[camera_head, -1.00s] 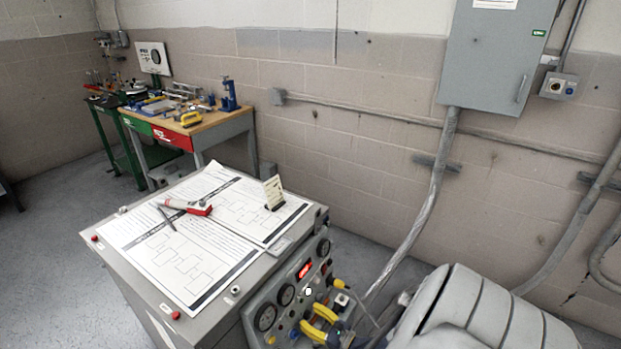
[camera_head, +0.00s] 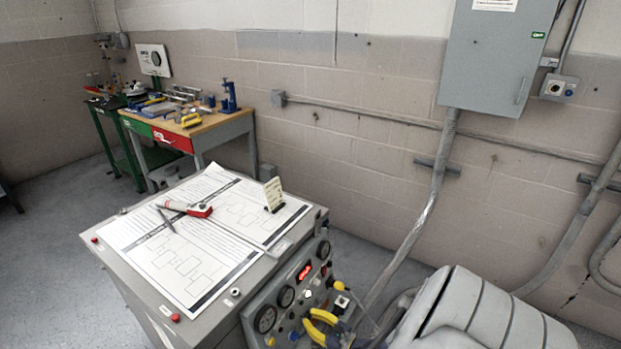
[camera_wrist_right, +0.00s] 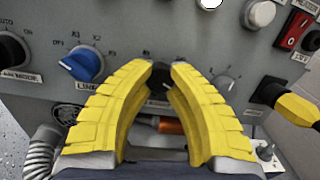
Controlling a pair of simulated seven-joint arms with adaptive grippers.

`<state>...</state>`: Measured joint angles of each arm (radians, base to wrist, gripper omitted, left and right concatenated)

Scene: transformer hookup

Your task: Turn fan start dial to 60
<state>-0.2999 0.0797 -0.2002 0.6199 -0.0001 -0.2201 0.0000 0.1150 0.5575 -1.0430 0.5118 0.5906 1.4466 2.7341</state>
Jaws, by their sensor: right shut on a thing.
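The control panel (camera_head: 276,312) on the front of the grey cabinet carries gauges, lamps and knobs. My right gripper (camera_head: 316,323), with yellow fingers, is at its lower part. In the right wrist view the gripper (camera_wrist_right: 161,72) is shut on a small dark dial (camera_wrist_right: 159,86), of which little shows between the fingertips. The dial's label and setting are hidden, so I cannot read its value. A white scale (camera_wrist_right: 228,80) shows just right of the fingers. My left gripper is not in view.
In the right wrist view a blue selector knob (camera_wrist_right: 82,61) is left of the fingers, and a red switch (camera_wrist_right: 297,30) is at upper right. A yellow-and-black handle (camera_wrist_right: 290,103) sticks out at right. Papers (camera_head: 183,255) and a red-and-white tool (camera_head: 187,208) lie on the cabinet top.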

